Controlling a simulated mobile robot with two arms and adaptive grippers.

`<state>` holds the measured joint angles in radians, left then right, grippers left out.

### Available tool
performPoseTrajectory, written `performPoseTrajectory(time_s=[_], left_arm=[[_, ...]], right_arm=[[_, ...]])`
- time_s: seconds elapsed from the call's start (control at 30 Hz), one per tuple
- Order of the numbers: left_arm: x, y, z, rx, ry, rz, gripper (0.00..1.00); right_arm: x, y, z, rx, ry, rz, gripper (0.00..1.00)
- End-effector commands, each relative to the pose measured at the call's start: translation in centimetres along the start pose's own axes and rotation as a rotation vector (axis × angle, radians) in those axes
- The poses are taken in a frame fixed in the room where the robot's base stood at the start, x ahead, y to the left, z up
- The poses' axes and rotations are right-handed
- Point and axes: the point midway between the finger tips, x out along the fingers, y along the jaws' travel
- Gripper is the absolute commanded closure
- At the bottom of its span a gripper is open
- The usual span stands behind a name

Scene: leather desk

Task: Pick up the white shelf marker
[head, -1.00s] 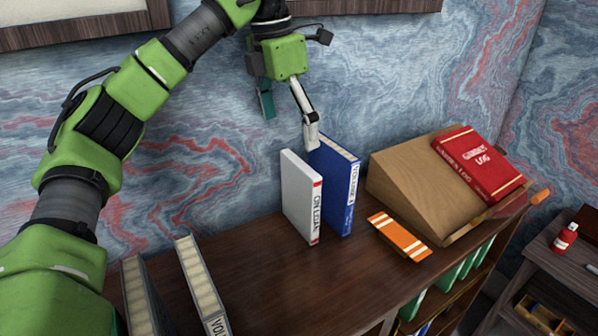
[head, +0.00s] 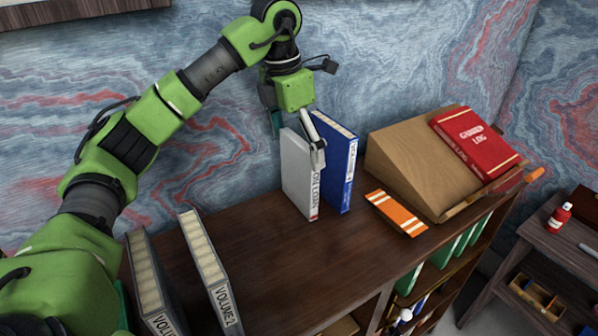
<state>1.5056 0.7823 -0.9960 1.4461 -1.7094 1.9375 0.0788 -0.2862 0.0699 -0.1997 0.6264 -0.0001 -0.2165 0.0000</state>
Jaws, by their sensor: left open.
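The white shelf marker (head: 297,178) stands upright on the dark wooden shelf top, left of a blue volume (head: 338,170). It has a red corner and lettering on its spine, which reads "ON LOAN". My left gripper (head: 297,139) is open at the marker's top. One finger shows in front of the marker's upper right edge, near the blue volume. The other finger is at the far left side, partly hidden behind the marker's top. I cannot tell if either finger touches it. My right gripper is not in view.
Two grey volumes (head: 209,270) stand at the front left of the shelf top (head: 262,254). Right of the blue volume are an orange striped piece (head: 396,213) and a sloped wooden stand (head: 415,170) bearing a red log book (head: 476,142). The shelf top between the grey volumes and the marker is clear.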

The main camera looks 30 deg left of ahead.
Motion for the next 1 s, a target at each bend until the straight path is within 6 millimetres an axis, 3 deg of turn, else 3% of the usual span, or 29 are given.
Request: performPoseTrajectory(time_s=[0.03, 0.23, 0.5, 0.67, 1.0], left_arm=[[0.4, 0.0, -0.1, -0.002, 0.006, -0.001, 0.0], [3.0, 0.0, 0.0, -0.001, 0.002, -0.001, 0.0], [3.5, 0.0, 0.0, -0.001, 0.001, 0.0, 0.0], [3.5, 0.0, 0.0, -0.001, 0.001, 0.0, 0.36], [3.3, 0.0, 0.1, -0.001, -0.001, 0.001, 0.36]], right_arm=[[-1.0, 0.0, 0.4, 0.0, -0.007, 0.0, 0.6], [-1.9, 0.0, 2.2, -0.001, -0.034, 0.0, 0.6], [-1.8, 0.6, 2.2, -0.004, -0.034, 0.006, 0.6], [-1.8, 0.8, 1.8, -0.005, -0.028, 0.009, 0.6], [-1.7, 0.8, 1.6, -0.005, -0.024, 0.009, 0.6]])
